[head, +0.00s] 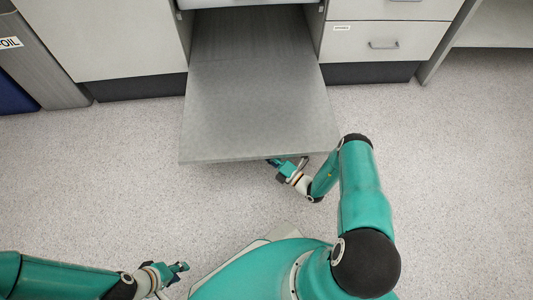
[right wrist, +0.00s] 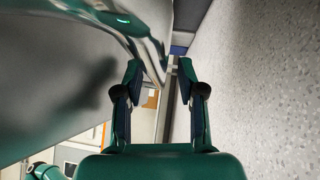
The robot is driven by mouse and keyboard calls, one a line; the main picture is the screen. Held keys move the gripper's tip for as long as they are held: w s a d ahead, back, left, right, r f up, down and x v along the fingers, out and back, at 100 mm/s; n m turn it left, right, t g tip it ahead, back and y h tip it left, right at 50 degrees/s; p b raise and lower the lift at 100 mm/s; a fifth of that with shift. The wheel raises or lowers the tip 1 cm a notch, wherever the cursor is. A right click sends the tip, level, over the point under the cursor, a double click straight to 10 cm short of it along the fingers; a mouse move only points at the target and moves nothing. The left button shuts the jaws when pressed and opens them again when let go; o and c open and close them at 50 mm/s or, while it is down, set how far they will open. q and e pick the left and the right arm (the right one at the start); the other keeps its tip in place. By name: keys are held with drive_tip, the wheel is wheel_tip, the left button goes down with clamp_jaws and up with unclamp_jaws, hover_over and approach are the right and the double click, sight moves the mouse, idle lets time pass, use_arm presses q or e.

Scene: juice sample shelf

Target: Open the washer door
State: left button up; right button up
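The washer door (head: 255,115) is a flat grey metal panel. In the head view it is folded down and reaches out from the cabinet front over the floor. My right gripper (head: 287,165) is at the door's front edge, and its tips are partly hidden by that edge. In the right wrist view my right gripper (right wrist: 160,75) has its fingers apart, with a gap between them. The grey door (right wrist: 65,65) and a shiny curved metal part lie beside and beyond the left finger. My left gripper (head: 180,268) is open and empty, low over the floor at the bottom left.
White cabinets (head: 110,40) stand left of the washer, and drawers (head: 385,42) with a handle stand right of it. A grey bin (head: 45,55) with a label is at the far left. The speckled floor (head: 110,180) is clear around the door.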

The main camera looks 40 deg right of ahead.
drive_tip(key=shift+w, duration=0.25)
clamp_jaws()
drive_tip(key=shift+m+g+h, duration=0.3)
drive_tip(key=shift+m+g, duration=0.3)
drive_tip(key=shift+m, duration=0.2)
wheel_tip(320, 180, up, 10)
drive_tip(key=p, duration=0.8)
drive_tip(key=shift+f+p, duration=0.1)
drive_tip(key=shift+p, duration=0.2)
drive_tip(key=shift+f, duration=0.1)
unclamp_jaws()
